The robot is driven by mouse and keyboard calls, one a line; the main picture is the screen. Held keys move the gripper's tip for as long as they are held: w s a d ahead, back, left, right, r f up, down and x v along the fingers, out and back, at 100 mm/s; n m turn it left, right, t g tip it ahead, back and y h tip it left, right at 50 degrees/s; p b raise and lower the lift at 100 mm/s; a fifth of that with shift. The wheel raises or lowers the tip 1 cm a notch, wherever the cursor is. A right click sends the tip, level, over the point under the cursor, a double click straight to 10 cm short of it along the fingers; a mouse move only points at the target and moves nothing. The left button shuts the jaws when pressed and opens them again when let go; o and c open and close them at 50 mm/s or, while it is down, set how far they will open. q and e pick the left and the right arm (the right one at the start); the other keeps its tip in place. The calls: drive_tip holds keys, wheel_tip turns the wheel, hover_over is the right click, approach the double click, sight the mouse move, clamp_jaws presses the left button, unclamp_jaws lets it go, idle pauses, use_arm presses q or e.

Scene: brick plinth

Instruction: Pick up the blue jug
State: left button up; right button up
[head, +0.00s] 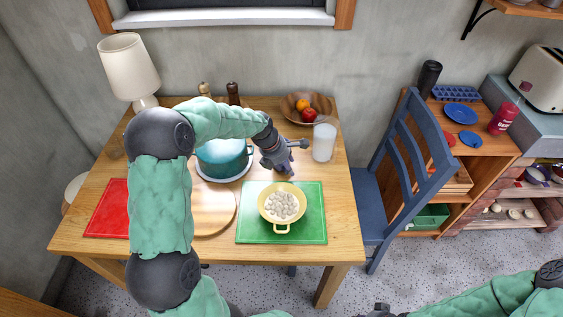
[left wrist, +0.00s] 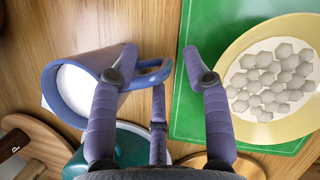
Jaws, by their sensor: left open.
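The blue jug (left wrist: 62,95) shows in the left wrist view, at left on the wooden table. Its open top shows white inside, and its loop handle (left wrist: 155,76) points right. In the head view my left gripper and wrist mostly hide the jug. My left gripper (left wrist: 160,58) is open, its fingers spread with the handle between them in the picture. One finger overlaps the jug's rim; I cannot tell whether it touches. In the head view the gripper (head: 286,168) hangs between the teal pot and the green mat.
The teal pot (head: 220,158) stands left of the gripper. A yellow bowl (head: 283,228) of pale pieces sits on the green mat (head: 312,232). A whitish glass (head: 324,142) and a fruit bowl (head: 290,106) stand behind right. A blue chair (head: 410,150) is right of the table (head: 345,215).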

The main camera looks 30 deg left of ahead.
use_arm(q)
drive_tip(key=shift+w+d+f, duration=0.15)
drive_tip(key=shift+w+f, duration=0.1)
drive_tip(key=shift+f, duration=0.3)
drive_tip(key=shift+r, duration=0.1)
drive_tip(key=shift+c, duration=0.5)
drive_tip(key=shift+s, duration=0.1)
clamp_jaws()
drive_tip(key=shift+r, duration=0.15)
drive_tip(key=shift+r+p, duration=1.25)
drive_tip(key=shift+r, duration=0.3)
drive_tip(key=s+d+r+p, duration=0.6)
drive_tip(key=s+r, duration=0.3)
drive_tip(key=s, duration=0.2)
drive_tip(key=shift+s+d+r, duration=0.3)
drive_tip(key=shift+s+d, duration=0.05)
drive_tip(key=shift+d, duration=0.05)
drive_tip(key=shift+s, duration=0.1)
